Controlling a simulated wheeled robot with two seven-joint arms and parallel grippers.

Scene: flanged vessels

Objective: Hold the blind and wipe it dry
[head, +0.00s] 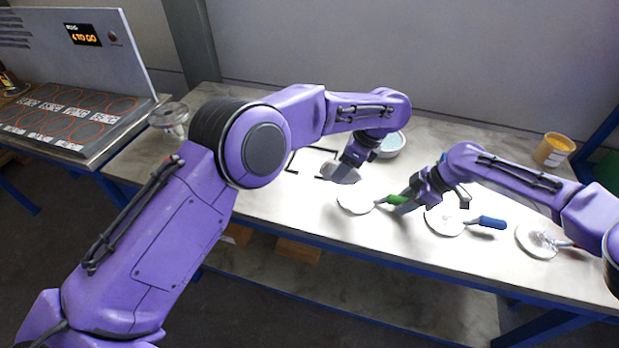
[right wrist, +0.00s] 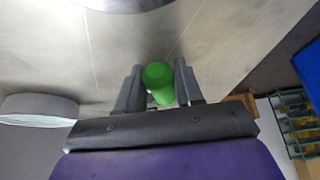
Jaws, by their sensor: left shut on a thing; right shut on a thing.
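The blind (head: 355,198) is a pale round disc with a green handle (head: 397,199), low over or on the bench; I cannot tell if it touches. My right gripper (head: 405,204) is shut on the green handle. In the right wrist view the green handle (right wrist: 158,84) sits between the two grey fingers of the right gripper (right wrist: 158,92). My left gripper (head: 346,164) is just behind the disc, shut on a grey, rounded piece (head: 340,174) that looks like a wipe. Its fingertips are partly hidden.
A blue-handled disc (head: 445,220) and another disc (head: 537,241) lie to the right. A round dish (head: 391,145) stands behind, a yellow pot (head: 553,150) at back right, a clear flanged vessel (head: 168,118) at far left. The bench front left of the blind is clear.

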